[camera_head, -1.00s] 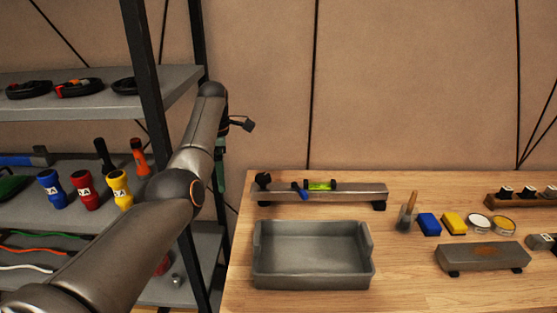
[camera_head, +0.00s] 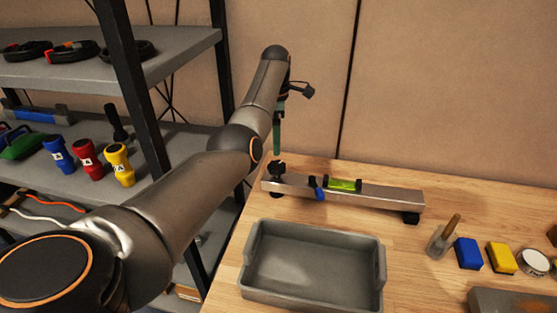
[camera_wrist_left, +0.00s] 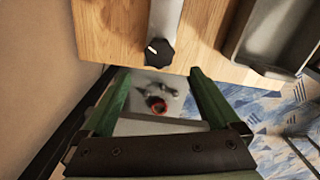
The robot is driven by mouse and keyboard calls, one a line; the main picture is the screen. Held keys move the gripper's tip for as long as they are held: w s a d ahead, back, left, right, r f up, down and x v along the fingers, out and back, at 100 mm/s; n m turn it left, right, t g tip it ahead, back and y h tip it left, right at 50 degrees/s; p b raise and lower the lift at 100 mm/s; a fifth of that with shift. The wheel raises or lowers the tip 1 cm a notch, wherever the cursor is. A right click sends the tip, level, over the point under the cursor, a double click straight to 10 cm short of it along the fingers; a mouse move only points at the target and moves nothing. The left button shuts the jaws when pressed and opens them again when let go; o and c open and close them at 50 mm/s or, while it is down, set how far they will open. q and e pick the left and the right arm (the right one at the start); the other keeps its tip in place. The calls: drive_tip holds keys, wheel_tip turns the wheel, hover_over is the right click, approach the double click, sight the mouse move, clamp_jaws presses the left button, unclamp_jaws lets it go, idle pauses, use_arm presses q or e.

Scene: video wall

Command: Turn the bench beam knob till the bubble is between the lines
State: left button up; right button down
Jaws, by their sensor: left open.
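The bench beam (camera_head: 385,198) is a grey bar lying on the wooden bench. Its black knob (camera_head: 277,170) is at the left end, and the knob also shows in the wrist view (camera_wrist_left: 160,53) with a white mark on it. A green level vial (camera_head: 344,185) sits on the beam beside a blue part (camera_head: 319,191); its bubble and lines are too small to read. My left gripper (camera_head: 278,150) points down just above the knob in the head view. In the wrist view its open green fingers (camera_wrist_left: 158,74) are apart and empty, with the knob beyond their tips. My right gripper is out of view.
A grey tray (camera_head: 262,295) stands in front of the beam. A brush (camera_head: 440,240), a blue block (camera_head: 468,253) and a yellow block (camera_head: 501,258) are to the right. A shelf rack (camera_head: 185,52) with flashlights stands at the left.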

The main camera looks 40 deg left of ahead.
sight(277, 165)
use_arm(q)
wheel_tip(277, 165, down, 9)
drive_tip(key=shift+w+r, duration=0.1)
idle(0.3)
drive_tip(key=c, duration=1.4)
drive_tip(key=shift+o, duration=0.2)
drive_tip(key=shift+m, duration=0.3)
